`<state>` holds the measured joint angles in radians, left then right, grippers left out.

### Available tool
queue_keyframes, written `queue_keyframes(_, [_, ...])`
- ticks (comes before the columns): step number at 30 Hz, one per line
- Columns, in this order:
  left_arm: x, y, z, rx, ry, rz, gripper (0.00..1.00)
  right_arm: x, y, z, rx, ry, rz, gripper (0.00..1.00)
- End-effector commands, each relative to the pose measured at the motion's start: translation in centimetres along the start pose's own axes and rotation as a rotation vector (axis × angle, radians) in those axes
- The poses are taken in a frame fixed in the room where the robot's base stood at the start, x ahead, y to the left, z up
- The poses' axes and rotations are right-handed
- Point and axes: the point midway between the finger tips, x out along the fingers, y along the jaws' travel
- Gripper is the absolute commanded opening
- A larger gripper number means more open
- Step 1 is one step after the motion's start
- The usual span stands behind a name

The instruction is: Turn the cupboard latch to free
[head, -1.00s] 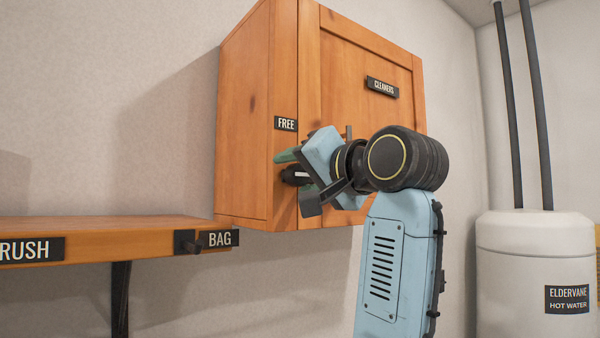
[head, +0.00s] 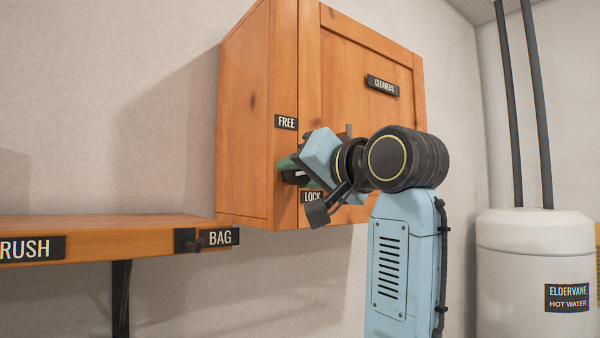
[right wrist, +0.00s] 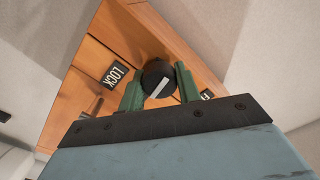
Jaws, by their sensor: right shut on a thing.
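The cupboard latch is a round black knob (right wrist: 155,72) with a white line on its face, on the wooden cupboard front (right wrist: 150,35). My right gripper (head: 291,170) is shut on the knob, with one green finger on each side in the right wrist view. In the head view the gripper hides most of the knob. A FREE label (head: 286,122) sits above the knob and a LOCK label (head: 312,196) below it. In the right wrist view the white line lies slanted between the LOCK label (right wrist: 113,75) and the partly hidden FREE label (right wrist: 207,94). My left gripper is out of view.
The wall cupboard (head: 245,100) has a closed door with a CLEANERS label (head: 382,86). A wooden shelf (head: 120,228) with a BAG label (head: 220,238) and a dark peg is at the left. A white hot-water tank (head: 530,250) stands at the right.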

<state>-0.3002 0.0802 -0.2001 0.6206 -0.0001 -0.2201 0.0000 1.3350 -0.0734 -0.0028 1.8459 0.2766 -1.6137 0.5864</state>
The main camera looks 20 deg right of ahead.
Motion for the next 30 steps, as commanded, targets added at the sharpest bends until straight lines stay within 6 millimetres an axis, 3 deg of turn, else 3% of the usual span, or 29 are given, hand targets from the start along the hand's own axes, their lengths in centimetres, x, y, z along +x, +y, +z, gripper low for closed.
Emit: queue_keyframes(30, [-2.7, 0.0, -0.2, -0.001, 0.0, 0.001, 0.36, -0.1, -0.2, -0.2, -0.961, 0.001, 0.003, 0.11])
